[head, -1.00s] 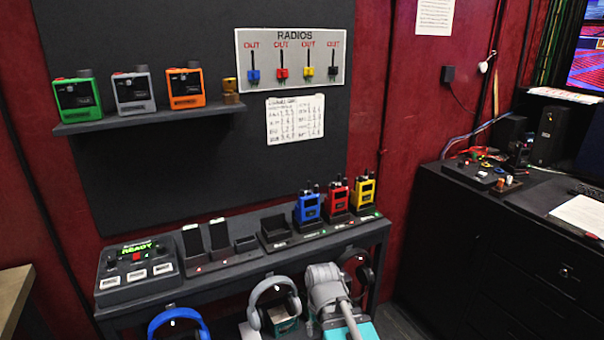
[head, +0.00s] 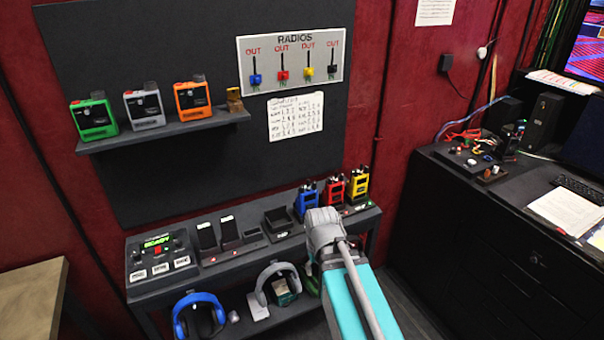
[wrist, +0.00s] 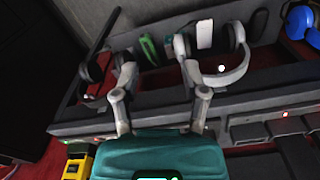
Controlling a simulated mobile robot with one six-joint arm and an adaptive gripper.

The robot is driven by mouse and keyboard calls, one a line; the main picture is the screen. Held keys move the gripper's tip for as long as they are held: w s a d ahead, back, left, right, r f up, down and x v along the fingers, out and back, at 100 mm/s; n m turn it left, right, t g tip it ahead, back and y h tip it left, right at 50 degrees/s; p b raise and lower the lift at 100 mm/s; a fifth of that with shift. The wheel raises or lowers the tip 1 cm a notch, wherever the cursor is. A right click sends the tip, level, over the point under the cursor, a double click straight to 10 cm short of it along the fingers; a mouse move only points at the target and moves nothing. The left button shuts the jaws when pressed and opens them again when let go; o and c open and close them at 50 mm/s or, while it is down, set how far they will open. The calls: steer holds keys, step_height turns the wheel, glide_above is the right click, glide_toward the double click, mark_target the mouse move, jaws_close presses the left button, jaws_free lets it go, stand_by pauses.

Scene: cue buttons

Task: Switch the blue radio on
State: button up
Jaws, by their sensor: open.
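The blue radio (head: 306,200) stands upright in a charging dock on the dark shelf in the head view, left of the red radio (head: 333,191) and yellow radio (head: 357,186). My arm's grey wrist is just in front of and below the blue radio; the fingertips cannot be made out there. In the wrist view my gripper (wrist: 160,95) is open, with two grey fingers apart and nothing held between them. The yellow radio (wrist: 77,162) shows at lower left of that view. The blue radio is not visible there.
A control box (head: 160,257) with a green READY screen stands at the shelf's left end. Blue headphones (head: 199,314) and grey headphones (head: 276,284) are below. Green, grey and orange radios sit on the wall ledge (head: 165,131). A black cabinet (head: 480,225) stands right.

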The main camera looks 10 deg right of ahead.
step_height(320, 180, up, 15)
steer(key=w+n+p, duration=0.2)
steer(key=p, duration=1.1)
step_height(320, 180, up, 10)
steer(key=n+p, duration=1)
steer(key=n, duration=1.6)
glide_above(302, 187)
steer(key=shift+w+a+f+g, duration=0.1)
steer(key=shift+w+g, duration=0.05)
steer(key=shift+g, duration=0.15)
steer(key=shift+f, duration=0.2)
step_height(302, 187, down, 13)
steer(key=b, duration=1.3)
steer(key=shift+f, duration=0.2)
steer(key=shift+c, duration=0.3)
